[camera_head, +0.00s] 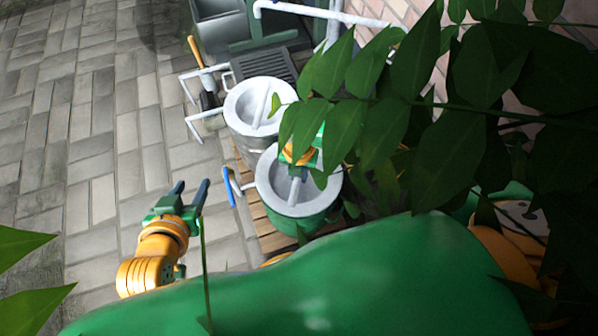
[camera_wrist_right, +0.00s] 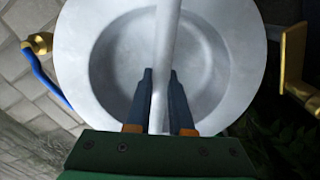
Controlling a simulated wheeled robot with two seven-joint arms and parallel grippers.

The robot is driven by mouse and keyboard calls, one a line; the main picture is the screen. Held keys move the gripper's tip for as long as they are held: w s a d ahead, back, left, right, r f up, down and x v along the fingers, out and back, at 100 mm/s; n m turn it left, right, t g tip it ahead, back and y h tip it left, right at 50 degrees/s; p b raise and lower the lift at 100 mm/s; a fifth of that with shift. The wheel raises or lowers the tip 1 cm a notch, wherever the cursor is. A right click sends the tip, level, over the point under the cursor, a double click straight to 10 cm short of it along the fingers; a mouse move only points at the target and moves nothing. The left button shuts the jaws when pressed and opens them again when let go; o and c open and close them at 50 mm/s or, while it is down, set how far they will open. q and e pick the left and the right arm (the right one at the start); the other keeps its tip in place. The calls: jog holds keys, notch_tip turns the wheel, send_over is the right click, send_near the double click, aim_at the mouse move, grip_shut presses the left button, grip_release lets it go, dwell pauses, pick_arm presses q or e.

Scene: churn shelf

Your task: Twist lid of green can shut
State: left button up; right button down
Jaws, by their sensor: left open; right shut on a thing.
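The green can (camera_head: 309,225) stands upright on a wooden pallet, with a grey metal lid (camera_head: 277,189) on top. A raised bar (camera_head: 294,191) crosses the lid's recessed middle. In the right wrist view the lid (camera_wrist_right: 75,50) fills most of the picture and its bar (camera_wrist_right: 167,40) runs between my right gripper's (camera_wrist_right: 159,88) two dark fingers, which are shut on it. In the head view my right gripper is over the can, partly hidden by leaves. My left gripper (camera_head: 190,192) is open and empty, left of the can and apart from it.
A second metal can (camera_head: 251,133) with a grey lid stands just behind. A blue-handled lever (camera_head: 228,188) is at the green can's left. Leaves (camera_head: 440,70) cover the right side. A grate and sink (camera_head: 221,24) are at the back. Paving (camera_head: 100,120) on the left is clear.

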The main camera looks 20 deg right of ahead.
jog(key=shift+n, duration=0.4)
jog(key=c, duration=0.7)
grip_release()
jog(key=shift+r, duration=0.1)
notch_tip(320, 180, up, 7)
jog(key=p, duration=0.4)
jog(key=shift+s, duration=0.1)
